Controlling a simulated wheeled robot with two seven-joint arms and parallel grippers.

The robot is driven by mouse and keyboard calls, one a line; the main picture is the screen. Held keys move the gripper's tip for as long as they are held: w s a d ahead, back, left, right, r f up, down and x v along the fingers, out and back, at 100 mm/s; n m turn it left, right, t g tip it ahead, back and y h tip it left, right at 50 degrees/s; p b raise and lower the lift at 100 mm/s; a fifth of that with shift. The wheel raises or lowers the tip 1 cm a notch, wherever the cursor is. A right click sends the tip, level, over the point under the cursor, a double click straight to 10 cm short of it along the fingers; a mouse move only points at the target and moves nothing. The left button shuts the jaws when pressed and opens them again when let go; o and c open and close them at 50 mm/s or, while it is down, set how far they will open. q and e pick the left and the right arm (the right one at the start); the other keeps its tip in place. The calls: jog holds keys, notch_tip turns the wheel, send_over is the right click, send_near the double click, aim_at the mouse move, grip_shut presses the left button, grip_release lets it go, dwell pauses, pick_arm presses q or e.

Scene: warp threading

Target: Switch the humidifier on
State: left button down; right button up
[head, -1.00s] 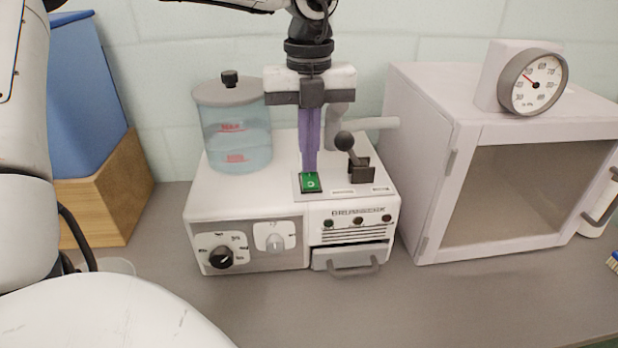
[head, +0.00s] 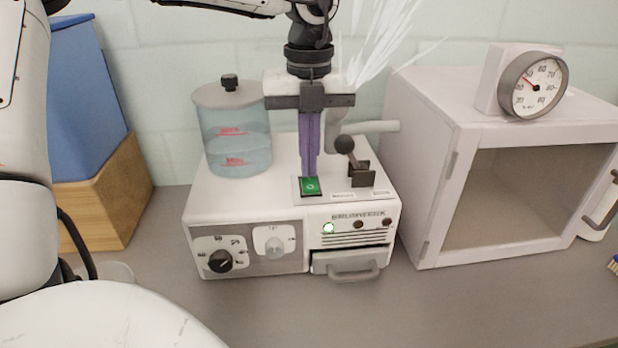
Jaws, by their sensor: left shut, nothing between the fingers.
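The humidifier (head: 250,208) is a white box on the grey bench, with a clear water tank (head: 236,148) on its left. A green rocker switch (head: 311,187) sits on its top near the front. My left gripper (head: 309,178) points straight down, its purple fingers shut and empty, with tips at the back edge of the switch; I cannot tell whether they touch it. The left indicator lamp (head: 328,228) on the front is lit white. White mist (head: 385,45) rises behind the gripper, above the grey outlet pipe (head: 375,127). My right gripper is not in view.
A black ball-topped lever (head: 346,146) stands right of the switch. Front dials (head: 221,260) and a drawer handle (head: 353,275) face me. A white cabinet (head: 430,150) with a round gauge (head: 538,86) stands to the right. A wooden box (head: 110,200) with blue contents is at left.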

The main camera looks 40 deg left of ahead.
pick_arm(q)
notch_tip(320, 180, up, 6)
jog(key=p, duration=0.3)
jog(key=shift+r, duration=0.15)
dwell(0.6)
